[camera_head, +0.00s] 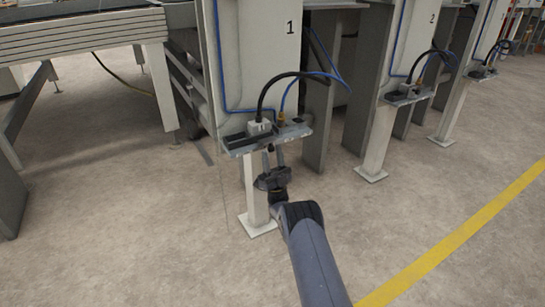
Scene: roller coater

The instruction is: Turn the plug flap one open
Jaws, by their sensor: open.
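A grey plug shelf (240,149) juts from the white machine post marked 1. On it sit a white plug (259,127) with a thick black cable and a yellow-brown connector (281,118) with a blue cable. Dark parts lie on the shelf at its left and right ends; I cannot tell which of them is the plug flap, or whether it is open. My gripper (274,155) points up at the shelf from below and in front, its two fingers apart with nothing seen between them. The fingertips are close to the shelf's front edge; I cannot tell if they touch it.
A white leg (257,190) stands under the shelf, just behind my gripper. Similar posts with plug shelves (407,96) stand to the right. A conveyor (80,30) is at the upper left. The floor in front is clear, with a yellow line (455,243) at right.

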